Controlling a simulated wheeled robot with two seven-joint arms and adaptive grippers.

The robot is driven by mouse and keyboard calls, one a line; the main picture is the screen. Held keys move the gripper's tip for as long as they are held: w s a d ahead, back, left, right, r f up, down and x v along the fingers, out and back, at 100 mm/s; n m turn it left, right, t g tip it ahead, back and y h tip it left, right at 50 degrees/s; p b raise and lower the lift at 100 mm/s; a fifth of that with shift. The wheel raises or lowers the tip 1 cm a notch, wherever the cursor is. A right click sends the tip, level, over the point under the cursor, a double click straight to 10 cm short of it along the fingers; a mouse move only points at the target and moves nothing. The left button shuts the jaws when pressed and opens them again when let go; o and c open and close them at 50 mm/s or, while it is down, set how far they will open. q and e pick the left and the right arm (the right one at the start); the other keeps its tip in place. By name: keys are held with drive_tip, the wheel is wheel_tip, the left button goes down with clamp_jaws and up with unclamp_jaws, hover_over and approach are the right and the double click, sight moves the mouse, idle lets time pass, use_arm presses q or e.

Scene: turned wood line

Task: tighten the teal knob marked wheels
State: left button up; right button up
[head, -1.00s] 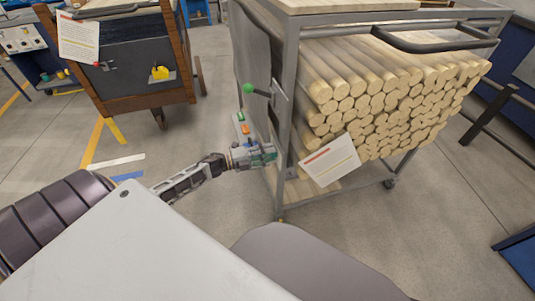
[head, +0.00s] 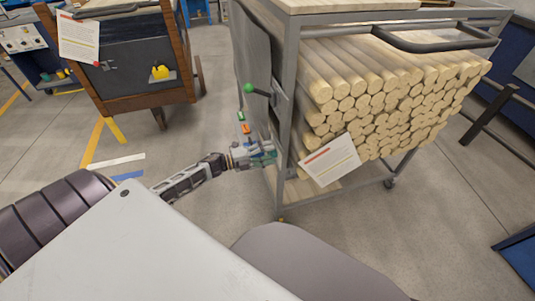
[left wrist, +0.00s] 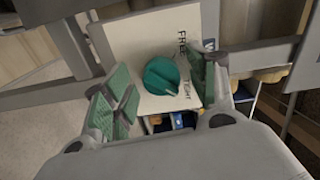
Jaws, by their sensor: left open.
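The teal knob (left wrist: 162,76) is round with a raised grip and sits on a pale plate (left wrist: 132,38) lettered FREE and TIGHT in the left wrist view. The word marking which knob it is does not show. My left gripper (left wrist: 162,90) is open, with one green-padded finger on each side of the knob. I cannot tell whether either pad touches it. In the head view my left gripper (head: 264,155) is at the left side of the dowel cart (head: 287,120), low down, and the knob is hidden there. My right gripper is not in view.
The cart holds a stack of wooden dowels (head: 375,100) and a white card (head: 330,160). A green-balled lever (head: 250,88) and small green and orange parts (head: 244,128) are just above my left gripper. A wooden cart (head: 135,75) stands back left. Floor between the carts is clear.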

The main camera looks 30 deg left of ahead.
use_arm(q)
drive_tip(key=v, duration=1.2)
idle(0.5)
idle(0.6)
